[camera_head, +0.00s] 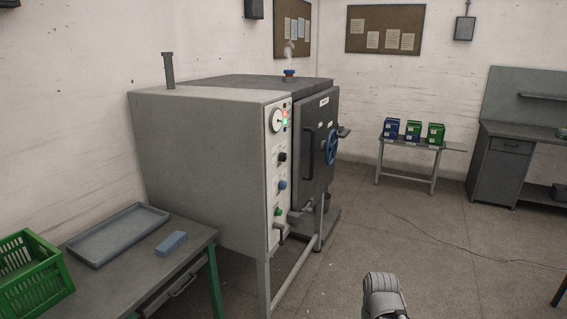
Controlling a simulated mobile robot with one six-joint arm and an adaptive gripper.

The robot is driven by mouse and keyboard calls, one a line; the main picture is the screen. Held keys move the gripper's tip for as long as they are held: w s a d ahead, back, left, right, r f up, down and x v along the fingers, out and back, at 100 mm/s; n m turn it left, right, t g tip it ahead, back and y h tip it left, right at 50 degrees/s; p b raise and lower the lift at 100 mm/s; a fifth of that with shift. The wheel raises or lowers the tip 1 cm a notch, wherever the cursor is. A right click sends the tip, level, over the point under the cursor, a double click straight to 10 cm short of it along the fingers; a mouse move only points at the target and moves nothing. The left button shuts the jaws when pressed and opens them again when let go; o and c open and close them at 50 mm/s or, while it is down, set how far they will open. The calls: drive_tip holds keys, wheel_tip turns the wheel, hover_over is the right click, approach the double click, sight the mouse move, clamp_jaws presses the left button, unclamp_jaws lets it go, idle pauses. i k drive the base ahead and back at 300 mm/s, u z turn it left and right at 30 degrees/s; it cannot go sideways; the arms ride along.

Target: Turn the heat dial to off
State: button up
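A large grey steam machine (205,150) stands against the left wall. Its narrow front control panel (272,190) carries a round white gauge (277,120), lit red and green lamps, a black knob (282,157), a blue knob (282,184) and a green button (278,211). The labels are too small to read, so I cannot tell which knob is the heat dial or its setting. A grey rounded part of my arm shows at the bottom edge, well apart from the panel. My gripper is not in view.
The machine's door with a blue handwheel (332,146) is right of the panel. A table (190,252) at lower left holds a tray (119,233), a blue block (171,243) and a green crate (35,275). A bench with several boxes stands behind. The middle floor is open, with a thin cable.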

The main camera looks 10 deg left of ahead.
sight(282, 156)
drive_tip(key=u, duration=0.4)
drive_tip(key=i, duration=1.35)
drive_tip(key=z, duration=0.4)
